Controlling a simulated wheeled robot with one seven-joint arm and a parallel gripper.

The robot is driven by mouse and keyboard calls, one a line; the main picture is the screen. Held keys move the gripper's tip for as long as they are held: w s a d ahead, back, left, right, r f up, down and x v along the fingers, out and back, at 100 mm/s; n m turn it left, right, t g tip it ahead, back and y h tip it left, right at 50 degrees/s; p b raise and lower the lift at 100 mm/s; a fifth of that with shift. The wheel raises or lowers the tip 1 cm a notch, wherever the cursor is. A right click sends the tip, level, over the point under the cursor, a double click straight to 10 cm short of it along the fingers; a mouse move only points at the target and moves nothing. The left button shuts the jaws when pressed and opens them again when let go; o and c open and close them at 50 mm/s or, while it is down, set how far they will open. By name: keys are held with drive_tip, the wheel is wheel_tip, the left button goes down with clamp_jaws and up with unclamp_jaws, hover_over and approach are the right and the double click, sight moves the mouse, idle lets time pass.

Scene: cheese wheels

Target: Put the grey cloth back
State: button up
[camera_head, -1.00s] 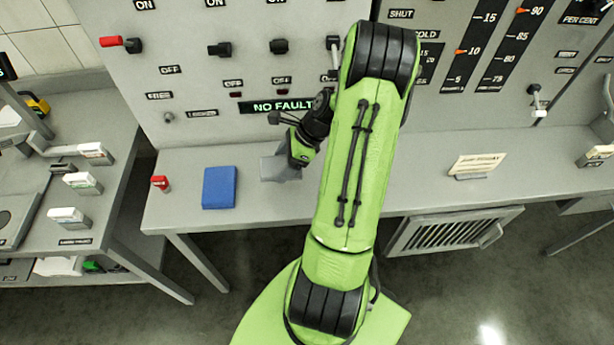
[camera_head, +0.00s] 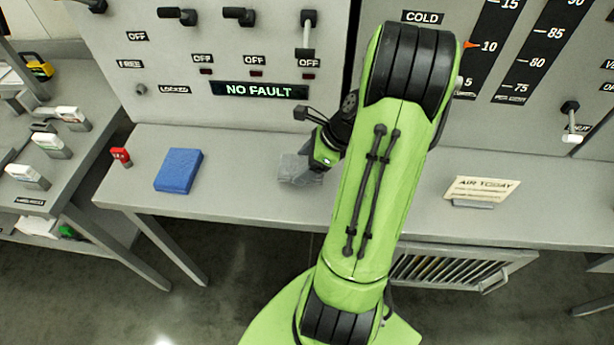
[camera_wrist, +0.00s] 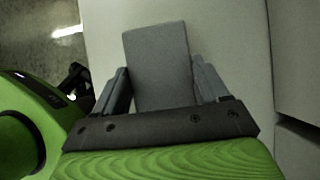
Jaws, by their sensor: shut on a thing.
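The grey cloth (camera_wrist: 158,66) is a flat grey block-like piece between the two fingers of my gripper (camera_wrist: 163,88) in the wrist view. My gripper is shut on it. In the head view my gripper (camera_head: 312,172) points down at the grey bench top, right of the blue cloth, with the grey cloth (camera_head: 296,168) at its fingers. I cannot tell whether the grey cloth touches the bench. My arm hides part of the bench to the right.
A blue cloth (camera_head: 179,170) and a small red object (camera_head: 121,156) lie on the bench (camera_head: 240,190) to the left. A sign card (camera_head: 481,189) stands at the right. A panel with switches and a NO FAULT display (camera_head: 259,91) rises behind. Bare bench lies between blue cloth and gripper.

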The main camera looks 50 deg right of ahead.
drive_tip(key=shift+s+f+b, duration=0.1)
drive_tip(key=shift+f+b, duration=0.4)
drive_tip(key=shift+f, duration=1.3)
drive_tip(key=o, duration=0.9)
drive_tip(key=shift+o, duration=0.2)
drive_tip(key=shift+r, duration=0.2)
drive_tip(key=p+v, duration=0.4)
drive_tip(key=v, duration=0.8)
drive_tip(key=w+a+r+n+g+h, duration=0.1)
drive_tip(key=w+a+r+n, duration=0.1)
drive_tip(key=a+r+n, duration=0.35)
drive_tip(key=w+a+r+n+g+h, duration=0.1)
drive_tip(key=w+a+r+n, duration=0.1)
drive_tip(key=a+n, duration=0.6)
drive_tip(key=s+a+r+n+t+h, duration=0.2)
drive_tip(key=s+a+r+n, duration=0.2)
drive_tip(key=s+a+n, duration=0.5)
drive_tip(key=a+n, duration=0.2)
drive_tip(key=n, duration=0.4)
drive_tip(key=shift+s+a, duration=0.2)
drive_tip(key=shift+s, duration=0.05)
